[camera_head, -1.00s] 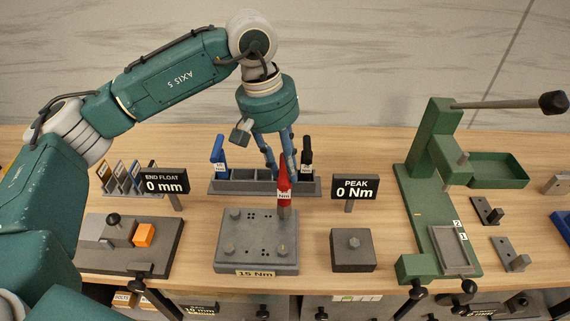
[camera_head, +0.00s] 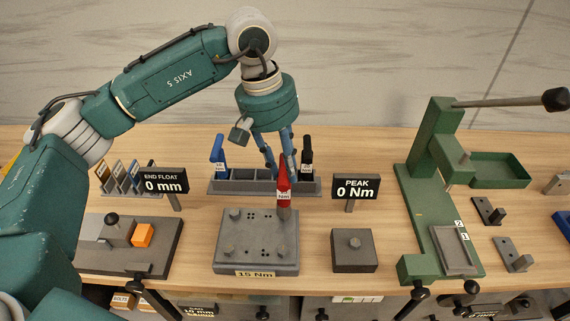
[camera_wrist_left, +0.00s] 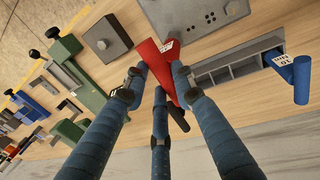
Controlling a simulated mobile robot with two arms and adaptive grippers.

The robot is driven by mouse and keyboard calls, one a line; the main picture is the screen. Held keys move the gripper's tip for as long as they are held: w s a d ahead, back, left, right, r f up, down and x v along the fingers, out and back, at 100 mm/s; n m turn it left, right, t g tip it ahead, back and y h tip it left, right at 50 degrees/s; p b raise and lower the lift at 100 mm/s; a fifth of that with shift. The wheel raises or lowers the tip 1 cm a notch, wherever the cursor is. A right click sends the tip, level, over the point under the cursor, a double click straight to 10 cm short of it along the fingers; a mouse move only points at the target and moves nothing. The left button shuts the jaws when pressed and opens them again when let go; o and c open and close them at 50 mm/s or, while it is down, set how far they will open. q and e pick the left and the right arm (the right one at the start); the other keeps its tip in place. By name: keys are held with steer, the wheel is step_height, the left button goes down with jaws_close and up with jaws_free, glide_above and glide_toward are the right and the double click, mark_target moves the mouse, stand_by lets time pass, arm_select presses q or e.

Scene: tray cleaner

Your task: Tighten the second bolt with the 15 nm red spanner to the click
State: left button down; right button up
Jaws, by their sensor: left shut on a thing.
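My left gripper (camera_head: 276,165) is shut on the red spanner (camera_head: 283,186), which stands roughly upright. The spanner also shows between my fingers in the left wrist view (camera_wrist_left: 157,62). Its lower end is at the far right corner of the grey bolt plate (camera_head: 257,232), marked 15 Nm. The bolt at that corner is hidden, so I cannot tell whether the spanner is seated on it. Other bolts show at the far left (camera_head: 235,213), near left (camera_head: 229,247) and near right (camera_head: 282,253). The PEAK display (camera_head: 356,187) reads 0 Nm. My right gripper is not in view.
Behind the plate, a grey rack (camera_head: 235,187) holds a blue spanner (camera_head: 217,150) and a black one (camera_head: 307,150). A grey block (camera_head: 353,250) stands right of the plate. A green press (camera_head: 430,200) is further right. The END FLOAT display (camera_head: 164,182) is at left.

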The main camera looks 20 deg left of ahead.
arm_select(q)
steer(key=shift+b, duration=0.3)
stand_by(0.6)
steer(key=shift+f, duration=0.15)
steer(key=shift+f+b, duration=0.65)
steer(key=shift+b, duration=0.2)
stand_by(0.8)
steer(key=shift+f, duration=0.1)
